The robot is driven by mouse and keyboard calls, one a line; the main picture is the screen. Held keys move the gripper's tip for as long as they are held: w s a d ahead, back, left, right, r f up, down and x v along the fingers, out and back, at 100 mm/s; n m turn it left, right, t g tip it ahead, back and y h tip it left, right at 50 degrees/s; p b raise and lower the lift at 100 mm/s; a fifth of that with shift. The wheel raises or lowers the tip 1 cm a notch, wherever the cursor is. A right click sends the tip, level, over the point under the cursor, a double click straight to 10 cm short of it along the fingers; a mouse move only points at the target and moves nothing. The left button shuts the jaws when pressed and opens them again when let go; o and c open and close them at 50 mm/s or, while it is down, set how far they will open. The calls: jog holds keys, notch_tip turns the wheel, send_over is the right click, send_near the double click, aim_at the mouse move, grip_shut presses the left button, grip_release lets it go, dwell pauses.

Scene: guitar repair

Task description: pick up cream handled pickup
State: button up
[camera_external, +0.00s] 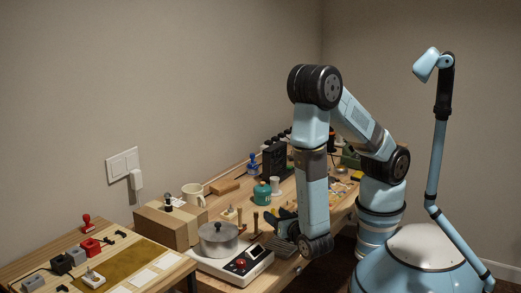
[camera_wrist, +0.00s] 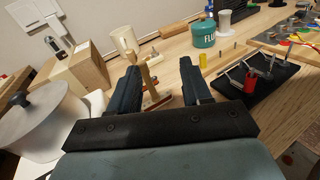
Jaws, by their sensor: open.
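My gripper (camera_wrist: 163,78) is open, its two dark fingers apart and pointing away across the wooden bench in the wrist view. In the external view my gripper (camera_external: 283,222) hangs low over the bench, to the right of the pot. Upright tan wooden pieces (camera_wrist: 145,76) show between the fingers, close to the left one; I cannot tell whether they touch it. A small cream block with a knob (camera_external: 229,212) stands behind the pot in the external view. Another pale block with a handle (camera_external: 94,281) lies on the left table. I cannot tell which is the cream handled pickup.
A metal pot (camera_external: 218,238) sits on a white hot plate (camera_external: 240,268) left of my gripper. A cardboard box (camera_external: 170,226), a cream mug (camera_external: 193,194) and a teal flux jar (camera_wrist: 204,32) stand behind. A black tool stand (camera_wrist: 262,83) is at the right.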

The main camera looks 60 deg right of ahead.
aim_at(256, 225)
jog(key=s+a+f+n+t+y, duration=0.1)
jog(key=s+a+f+n+y, duration=0.1)
jog(key=s+f+n+y, duration=0.1)
jog(key=shift+a+f+t, duration=0.25)
jog(key=shift+a+t, duration=0.15)
jog(key=x, duration=1.3)
jog(key=shift+w+d+r, duration=0.1)
jog(key=shift+w, duration=0.2)
grip_shut()
